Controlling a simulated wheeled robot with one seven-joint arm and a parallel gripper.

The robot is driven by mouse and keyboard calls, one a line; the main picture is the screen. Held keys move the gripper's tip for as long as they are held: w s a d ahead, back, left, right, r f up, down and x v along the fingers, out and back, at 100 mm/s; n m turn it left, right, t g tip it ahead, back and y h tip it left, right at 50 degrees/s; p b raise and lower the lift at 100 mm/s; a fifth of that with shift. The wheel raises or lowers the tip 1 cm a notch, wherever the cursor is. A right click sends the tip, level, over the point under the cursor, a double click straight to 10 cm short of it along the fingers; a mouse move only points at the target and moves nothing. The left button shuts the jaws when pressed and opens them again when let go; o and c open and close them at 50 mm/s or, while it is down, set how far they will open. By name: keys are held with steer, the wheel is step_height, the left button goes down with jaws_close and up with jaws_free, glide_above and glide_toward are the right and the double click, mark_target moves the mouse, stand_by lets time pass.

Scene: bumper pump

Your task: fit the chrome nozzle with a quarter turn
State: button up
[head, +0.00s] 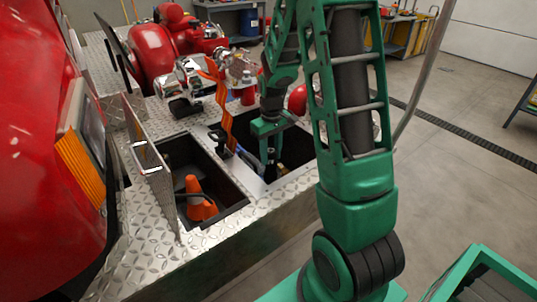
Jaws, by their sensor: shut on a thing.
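My gripper (268,150) points down into the right-hand open compartment (297,150) of the metal deck. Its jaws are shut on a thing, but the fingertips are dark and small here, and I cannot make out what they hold. A small brass-coloured piece (281,168) shows beside the fingertips, low in the compartment. I cannot pick out the chrome nozzle for certain. Shiny chrome pump fittings (193,72) stand at the back of the deck, left of my gripper, beside a red pump body (160,50).
The left compartment (226,178) holds an orange cone-like object (199,200) with a grey hose. A hinged tread-plate lid (150,165) stands open at its left. An orange strap (221,100) rises near the gripper. The floor at right is mostly clear.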

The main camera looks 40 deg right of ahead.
steer(key=shift+f, duration=1.05)
stand_by(1.1)
steer(key=m, duration=0.4)
steer(key=shift+m, duration=0.4)
steer(key=shift+m, duration=0.3)
steer(key=m, duration=0.3)
steer(key=shift+m, duration=1)
